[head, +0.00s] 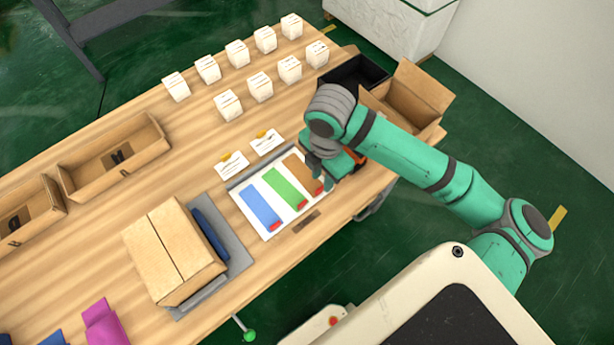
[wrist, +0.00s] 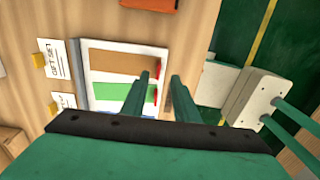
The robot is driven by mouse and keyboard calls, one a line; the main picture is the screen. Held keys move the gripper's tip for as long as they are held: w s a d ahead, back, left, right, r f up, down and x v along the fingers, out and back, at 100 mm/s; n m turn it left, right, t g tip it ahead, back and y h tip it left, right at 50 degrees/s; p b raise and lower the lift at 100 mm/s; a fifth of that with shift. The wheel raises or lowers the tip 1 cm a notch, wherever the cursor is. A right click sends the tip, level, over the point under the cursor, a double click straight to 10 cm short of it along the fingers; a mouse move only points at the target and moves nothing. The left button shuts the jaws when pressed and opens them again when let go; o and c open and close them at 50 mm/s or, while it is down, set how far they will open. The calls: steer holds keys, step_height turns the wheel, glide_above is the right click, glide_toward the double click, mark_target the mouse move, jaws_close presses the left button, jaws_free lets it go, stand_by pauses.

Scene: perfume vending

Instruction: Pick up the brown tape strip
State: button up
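The brown tape strip (head: 304,174) lies on a white sheet (head: 290,229), to the right of a green strip (head: 285,187) and a blue strip (head: 260,206). Each strip has a red end. In the wrist view the brown strip (wrist: 122,62) runs across the top of the sheet, its red end on the right. My gripper (wrist: 160,78) is open and empty, its two fingers apart near the red ends of the brown and green strips. In the head view my arm partly covers the brown strip's right side. I cannot tell the gripper's height above the sheet.
A closed cardboard box (head: 172,252) stands left of the sheet on a grey mat. Two label cards (head: 232,166) lie behind the sheet. An open carton (head: 412,92) and a black bin (head: 352,73) stand at the right end. Several small white boxes (head: 260,87) stand farther back.

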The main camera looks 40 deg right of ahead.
mark_target(320, 189)
steer(key=shift+w+a+f, duration=0.1)
steer(key=shift+f, duration=1.4)
steer(key=shift+w+a+f, duration=0.1)
steer(key=shift+f, duration=1.35)
steer(key=shift+s, duration=0.1)
jaws_close()
